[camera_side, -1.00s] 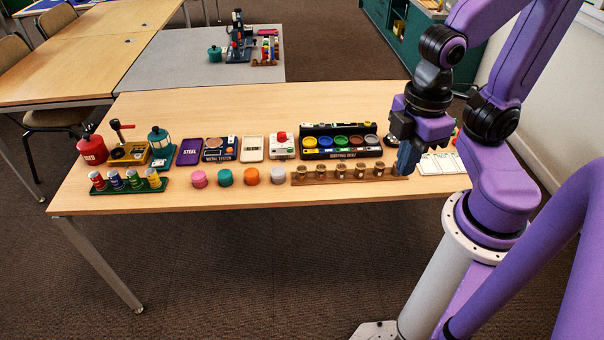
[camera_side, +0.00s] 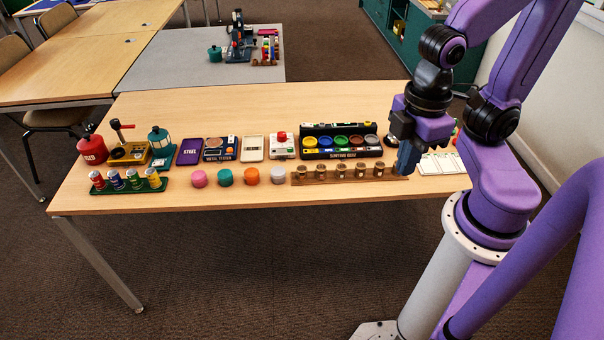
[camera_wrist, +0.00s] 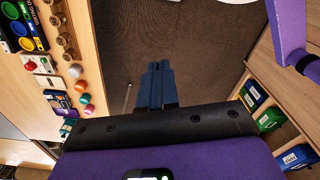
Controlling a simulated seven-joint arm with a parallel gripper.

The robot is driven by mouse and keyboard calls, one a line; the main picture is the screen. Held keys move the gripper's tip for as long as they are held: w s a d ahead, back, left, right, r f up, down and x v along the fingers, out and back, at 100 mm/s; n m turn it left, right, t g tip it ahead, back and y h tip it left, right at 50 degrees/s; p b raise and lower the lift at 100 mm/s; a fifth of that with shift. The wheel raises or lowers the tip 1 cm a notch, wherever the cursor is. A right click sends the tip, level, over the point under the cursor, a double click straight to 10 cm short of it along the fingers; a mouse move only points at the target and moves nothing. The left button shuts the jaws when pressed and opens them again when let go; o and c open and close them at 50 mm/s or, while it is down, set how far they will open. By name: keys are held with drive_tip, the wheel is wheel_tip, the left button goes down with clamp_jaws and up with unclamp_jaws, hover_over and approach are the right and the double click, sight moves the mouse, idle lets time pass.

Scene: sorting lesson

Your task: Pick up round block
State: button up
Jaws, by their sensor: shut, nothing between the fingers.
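Several round blocks stand in a row near the front edge of the table: a pink one (camera_side: 199,179), a teal one (camera_side: 225,177), an orange one (camera_side: 251,176) and a pale grey one (camera_side: 278,175). The pale grey (camera_wrist: 75,70), orange (camera_wrist: 80,86) and teal (camera_wrist: 85,98) blocks also show at the left of the wrist view. My gripper (camera_side: 405,172) is at the right end of the table, well right of the blocks and apart from them. In the wrist view its blue fingers (camera_wrist: 158,68) are together with nothing between them.
A wooden rack of small jars (camera_side: 340,171) lies between the blocks and my gripper. Behind stand a sorting tray (camera_side: 341,155), a box with a red button (camera_side: 283,153), a metal tester (camera_side: 220,156) and a purple steel plate (camera_side: 190,151). Colored cans (camera_side: 134,183) stand at left.

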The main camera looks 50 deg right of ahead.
drive_tip(key=o, duration=1.1)
drive_tip(key=shift+w, duration=0.1)
